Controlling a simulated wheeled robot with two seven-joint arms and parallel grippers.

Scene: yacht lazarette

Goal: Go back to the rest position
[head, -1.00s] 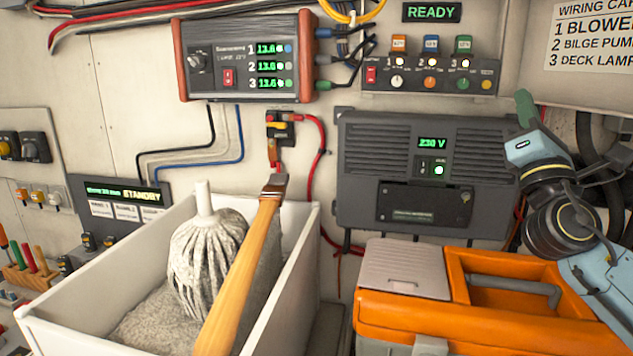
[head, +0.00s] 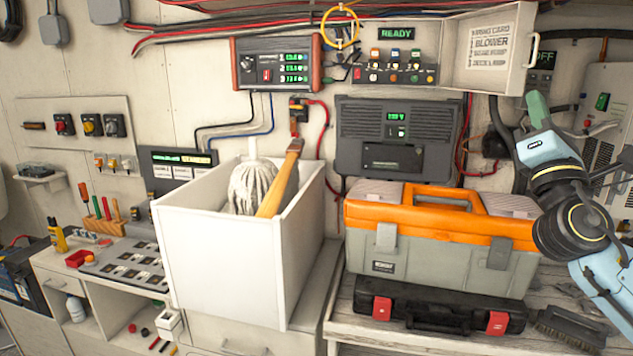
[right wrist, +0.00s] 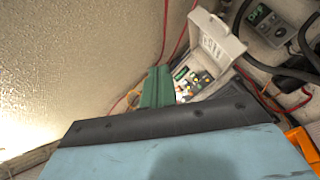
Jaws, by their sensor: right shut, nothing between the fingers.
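My right gripper (head: 537,108) is raised at the right of the head view, its green fingers pointing up. It is shut and empty, in front of the wall right of the grey 230 V unit (head: 398,138). In the right wrist view the green fingers (right wrist: 156,88) are together, with the small panel of lit switches (right wrist: 194,84) beyond them. My left gripper is not in view.
A white bin (head: 225,262) holds a mop head and a wooden handle. An orange and grey toolbox (head: 455,262) stands on a black case (head: 440,308) at the right. An open cover (head: 490,48) juts from the wall near my right gripper.

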